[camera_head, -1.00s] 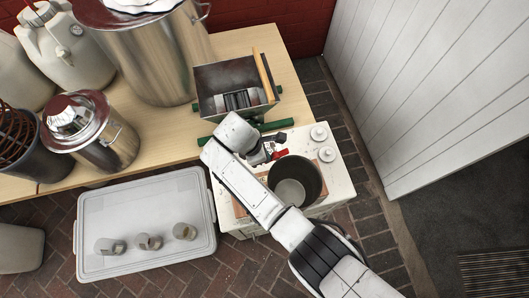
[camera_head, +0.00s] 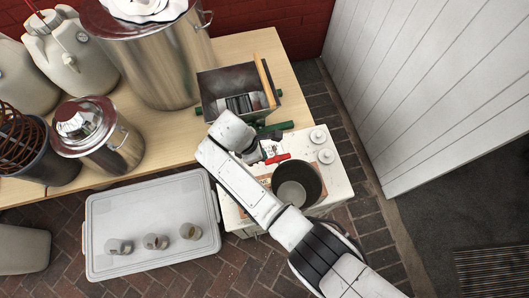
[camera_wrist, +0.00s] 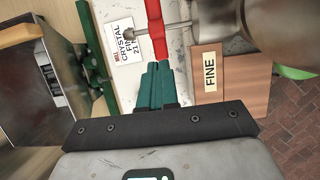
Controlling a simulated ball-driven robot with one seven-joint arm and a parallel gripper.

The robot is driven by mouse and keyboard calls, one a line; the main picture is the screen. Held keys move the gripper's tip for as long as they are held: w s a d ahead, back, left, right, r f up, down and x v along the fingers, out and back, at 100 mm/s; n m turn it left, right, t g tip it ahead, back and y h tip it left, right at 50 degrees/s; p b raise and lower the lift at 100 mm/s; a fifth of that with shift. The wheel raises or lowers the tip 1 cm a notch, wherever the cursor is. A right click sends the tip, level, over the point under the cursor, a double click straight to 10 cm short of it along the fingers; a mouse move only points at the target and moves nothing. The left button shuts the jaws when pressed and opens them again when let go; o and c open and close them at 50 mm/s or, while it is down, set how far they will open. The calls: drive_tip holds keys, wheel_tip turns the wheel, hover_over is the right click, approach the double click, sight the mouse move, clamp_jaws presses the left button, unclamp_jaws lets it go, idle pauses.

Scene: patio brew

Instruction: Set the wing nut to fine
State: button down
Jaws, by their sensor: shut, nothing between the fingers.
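The red wing nut (camera_head: 277,158) shows as a small red bar beside my gripper in the head view. In the wrist view the red wing nut (camera_wrist: 155,28) is a long red bar with a metal rod at its side. My gripper (camera_wrist: 157,68) has its teal fingers together and empty, with the tips right at the lower end of the red bar; I cannot tell if they touch. A "FINE" label (camera_wrist: 209,70) lies to the right of the fingers on a brown plate. A white mill card (camera_wrist: 127,42) lies to the left. In the head view my wrist partly hides the fingers.
A dark pot (camera_head: 311,182) stands on the white unit (camera_head: 343,174) close to my arm. The mill hopper (camera_head: 213,84) with green bars is behind my gripper. Steel vessels, including a tall pot (camera_head: 160,60), crowd the table. A lidded tote (camera_head: 150,215) carries several small cups.

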drive_tip(key=a+v, duration=0.1)
drive_tip(key=v, duration=0.7)
drive_tip(key=shift+s+a, duration=0.15)
drive_tip(key=shift+s, duration=0.05)
drive_tip(key=shift+f, duration=0.1)
